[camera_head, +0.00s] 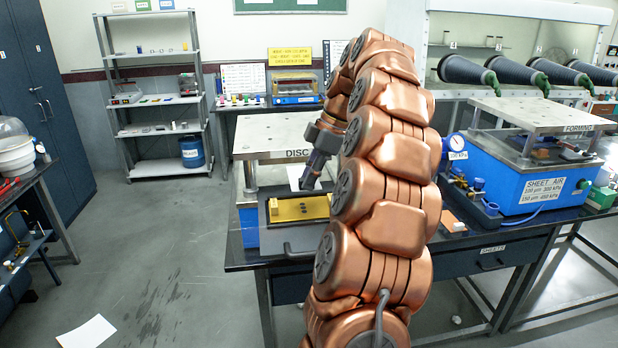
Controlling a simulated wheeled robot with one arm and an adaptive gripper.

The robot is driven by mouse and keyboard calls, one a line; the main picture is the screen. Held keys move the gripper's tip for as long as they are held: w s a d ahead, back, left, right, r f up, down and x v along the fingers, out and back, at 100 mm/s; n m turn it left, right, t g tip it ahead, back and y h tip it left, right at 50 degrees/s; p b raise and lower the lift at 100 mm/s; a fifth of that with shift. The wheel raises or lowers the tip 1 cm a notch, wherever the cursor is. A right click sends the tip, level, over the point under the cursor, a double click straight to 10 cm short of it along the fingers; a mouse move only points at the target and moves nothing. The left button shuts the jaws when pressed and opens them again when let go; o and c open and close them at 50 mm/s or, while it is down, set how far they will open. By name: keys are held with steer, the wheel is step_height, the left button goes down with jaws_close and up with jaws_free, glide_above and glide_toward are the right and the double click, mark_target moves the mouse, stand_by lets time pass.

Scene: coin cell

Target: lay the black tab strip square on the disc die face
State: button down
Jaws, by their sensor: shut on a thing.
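The press marked DISC (250,148) stands on the dark bench, with a pale top plate and a blue base. My gripper (306,186) points down just above the back of this block, under the front edge of the top plate. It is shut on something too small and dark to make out. I cannot pick out the black tab strip. I cannot tell whether the yellow block bears the disc die face. My copper arm hides the right side of this area.
The top plate hangs close above and behind my gripper. A blue press marked FORMING (520,180) and a gauge (456,146) stand to the right. A glovebox (510,40) is behind. Open floor (170,270) lies to the left, with a white sheet (87,333) on it.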

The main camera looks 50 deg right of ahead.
steer(key=shift+f, duration=0.1)
steer(key=shift+s+d+f+b, duration=0.1)
steer(key=shift+f+b, duration=0.8)
steer(key=shift+b, duration=0.15)
step_height(320, 180, down, 7)
steer(key=b, duration=0.6)
steer(key=shift+f, duration=0.1)
steer(key=shift+f+b, duration=0.35)
steer(key=shift+b, duration=0.6)
stand_by(1.0)
steer(key=c, duration=1)
jaws_free()
steer(key=shift+r, duration=0.1)
steer(key=shift+r+p, duration=3.3)
steer(key=shift+r, duration=0.15)
